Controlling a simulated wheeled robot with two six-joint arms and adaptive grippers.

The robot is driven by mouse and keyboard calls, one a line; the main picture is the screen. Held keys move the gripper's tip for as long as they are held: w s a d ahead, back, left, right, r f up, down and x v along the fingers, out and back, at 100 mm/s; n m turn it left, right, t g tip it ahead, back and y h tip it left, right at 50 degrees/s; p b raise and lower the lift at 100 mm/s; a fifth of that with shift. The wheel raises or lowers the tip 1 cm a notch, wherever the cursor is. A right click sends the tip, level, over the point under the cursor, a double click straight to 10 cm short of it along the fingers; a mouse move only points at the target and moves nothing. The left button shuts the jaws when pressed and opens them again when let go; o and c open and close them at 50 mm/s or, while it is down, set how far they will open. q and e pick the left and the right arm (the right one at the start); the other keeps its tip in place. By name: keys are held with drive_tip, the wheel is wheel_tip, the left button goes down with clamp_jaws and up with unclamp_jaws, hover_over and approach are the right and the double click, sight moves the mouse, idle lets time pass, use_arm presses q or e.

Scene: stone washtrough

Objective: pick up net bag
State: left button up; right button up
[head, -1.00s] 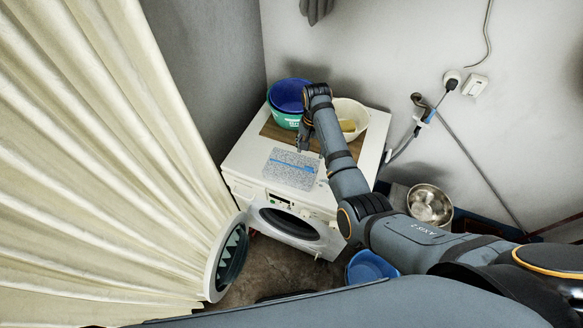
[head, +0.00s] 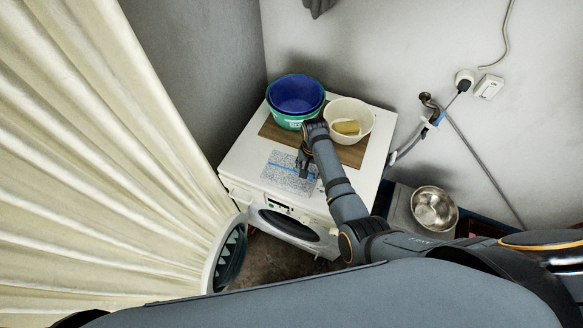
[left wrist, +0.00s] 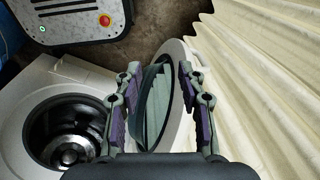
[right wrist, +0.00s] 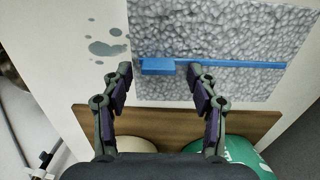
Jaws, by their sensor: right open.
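The net bag (head: 282,172) looks like a flat grey, pebbly-textured sheet with a blue strip across it. It lies on the white washing machine top (head: 243,163), near the front edge. In the right wrist view the net bag (right wrist: 225,35) shows a thicker blue block at one end of its strip. My right gripper (head: 304,172) is open and empty above the bag's right part; in its wrist view (right wrist: 160,72) the fingertips flank that blue block. Contact cannot be told. My left gripper (left wrist: 158,80) is open and empty, facing the round machine door (left wrist: 172,90).
Behind the bag, a brown board (head: 350,155) carries a blue basin (head: 296,92) in a green tub (head: 290,122) and a cream bowl (head: 362,112) with a yellow sponge (head: 346,128). A cream curtain (head: 110,170) hangs at left. A metal bowl (head: 434,208) stands right.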

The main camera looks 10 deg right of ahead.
drive_tip(key=shift+s+a+r, duration=0.15)
drive_tip(key=shift+s+r, duration=0.1)
drive_tip(key=shift+s, duration=0.05)
drive_tip(key=shift+c, duration=0.7)
drive_tip(key=shift+s+a+r, duration=0.1)
drive_tip(key=shift+s+r, duration=0.15)
drive_tip(key=shift+s, duration=0.15)
drive_tip(key=c, duration=0.5)
drive_tip(key=shift+c, duration=1.1)
drive_tip(key=shift+w+f, duration=0.1)
drive_tip(key=shift+f, duration=0.05)
drive_tip(key=shift+c, duration=1.4)
clamp_jaws()
use_arm(q)
drive_tip(key=shift+s+a, duration=0.2)
